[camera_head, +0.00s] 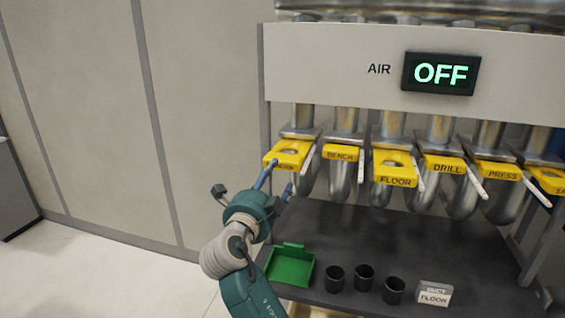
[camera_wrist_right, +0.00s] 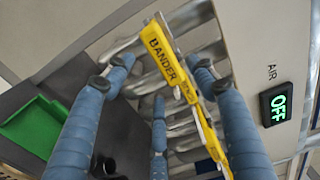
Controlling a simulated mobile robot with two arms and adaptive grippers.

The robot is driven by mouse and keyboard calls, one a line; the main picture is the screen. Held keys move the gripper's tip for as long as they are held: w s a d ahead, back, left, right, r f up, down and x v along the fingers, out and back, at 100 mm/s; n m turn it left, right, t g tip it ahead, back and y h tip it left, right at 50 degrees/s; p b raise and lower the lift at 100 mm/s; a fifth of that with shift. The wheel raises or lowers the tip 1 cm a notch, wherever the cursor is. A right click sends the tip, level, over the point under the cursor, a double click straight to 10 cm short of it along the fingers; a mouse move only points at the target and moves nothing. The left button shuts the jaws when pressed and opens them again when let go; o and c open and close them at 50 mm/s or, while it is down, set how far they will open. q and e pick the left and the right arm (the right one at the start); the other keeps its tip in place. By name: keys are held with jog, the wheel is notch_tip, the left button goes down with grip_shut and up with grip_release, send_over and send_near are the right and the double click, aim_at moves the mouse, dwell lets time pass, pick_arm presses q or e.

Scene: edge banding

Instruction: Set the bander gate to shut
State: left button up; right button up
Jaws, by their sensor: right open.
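The yellow bander gate (camera_head: 291,148) is the leftmost in the row of gates, under the white panel. Its plate sticks out further than the bench gate's beside it. Its label reads BANDER in the right wrist view (camera_wrist_right: 165,52); in the head view a fingertip partly covers it. My right gripper (camera_head: 276,180) is at the front left of this gate, with blue fingers apart. In the right wrist view the open fingers (camera_wrist_right: 162,80) lie on both sides of the yellow plate; whether any touches it I cannot tell. My left gripper is not in view.
The bench gate (camera_head: 341,154), floor gate (camera_head: 395,181), drill gate (camera_head: 443,164) and press gate (camera_head: 498,172) continue to the right, with white handles. Below, a dark shelf holds a green tray (camera_head: 290,268), black cups (camera_head: 364,276) and a FLOOR sign (camera_head: 434,295). A display (camera_head: 440,74) reads OFF.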

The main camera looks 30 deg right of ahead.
aim_at(280, 169)
jog(key=p+x, duration=0.4)
jog(key=x, duration=0.4)
jog(key=shift+w+d+r, duration=0.15)
jog(key=shift+w+d, duration=0.1)
jog(key=shift+w+d+f, duration=0.15)
jog(key=shift+w+f, duration=0.05)
